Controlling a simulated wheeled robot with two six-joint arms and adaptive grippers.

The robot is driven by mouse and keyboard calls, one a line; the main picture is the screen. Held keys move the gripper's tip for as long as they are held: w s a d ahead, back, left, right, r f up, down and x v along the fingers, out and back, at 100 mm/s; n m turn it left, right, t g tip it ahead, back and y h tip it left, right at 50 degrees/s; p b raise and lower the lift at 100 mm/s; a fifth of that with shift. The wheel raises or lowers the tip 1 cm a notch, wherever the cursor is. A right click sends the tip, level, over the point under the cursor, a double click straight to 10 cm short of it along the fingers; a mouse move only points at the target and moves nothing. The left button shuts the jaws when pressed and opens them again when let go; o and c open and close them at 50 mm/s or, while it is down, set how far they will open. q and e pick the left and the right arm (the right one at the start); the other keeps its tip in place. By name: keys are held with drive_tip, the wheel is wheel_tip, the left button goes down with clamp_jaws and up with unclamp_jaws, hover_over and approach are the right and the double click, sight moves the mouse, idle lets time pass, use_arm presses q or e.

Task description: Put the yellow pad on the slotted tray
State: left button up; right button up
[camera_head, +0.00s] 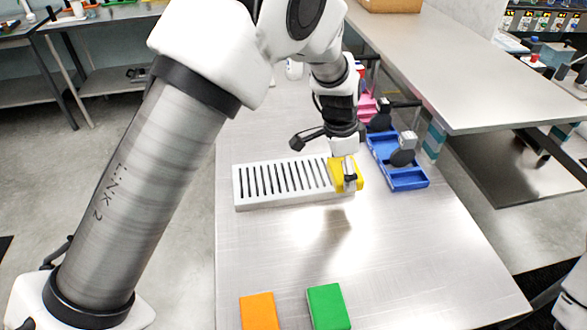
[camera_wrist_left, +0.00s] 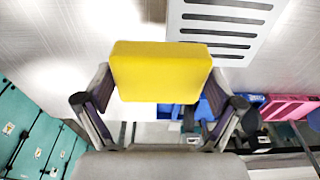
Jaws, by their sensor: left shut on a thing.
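The yellow pad (camera_head: 336,175) is a small block. In the left wrist view the yellow pad (camera_wrist_left: 160,72) lies between the two fingers of my left gripper (camera_wrist_left: 160,92), which is shut on it. In the head view my left gripper (camera_head: 348,173) and the pad overlap the right end of the slotted tray (camera_head: 290,201). The pad appears held above the surface; the exact gap is hard to tell. The white slotted tray (camera_wrist_left: 216,50) lies flat, with a row of narrow dark slots. My right gripper is not in view.
A blue tray (camera_head: 408,182) stands right of the slotted tray, with a pink tray (camera_head: 366,108) behind it. An orange block (camera_head: 259,311) and a green block (camera_head: 328,306) lie near the front. The table (camera_head: 420,250) is clear at front right.

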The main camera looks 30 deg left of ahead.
use_arm(q)
drive_tip(key=p, duration=0.4)
hover_over(293, 176)
drive_tip(key=shift+s+a+f, duration=0.1)
drive_tip(key=shift+a+f, duration=0.05)
drive_tip(key=shift+f, duration=0.35)
drive_tip(key=shift+s+a+f, duration=0.1)
drive_tip(key=shift+a+f, duration=0.1)
wheel_tip(293, 176, down, 3)
drive_tip(key=shift+d+r+p, duration=0.15)
drive_tip(key=shift+r+p, duration=0.05)
drive_tip(key=shift+p, duration=0.6)
drive_tip(key=shift+f, duration=0.35)
drive_tip(key=shift+f+b, duration=0.15)
drive_tip(key=shift+b, duration=0.15)
drive_tip(key=o, duration=0.7)
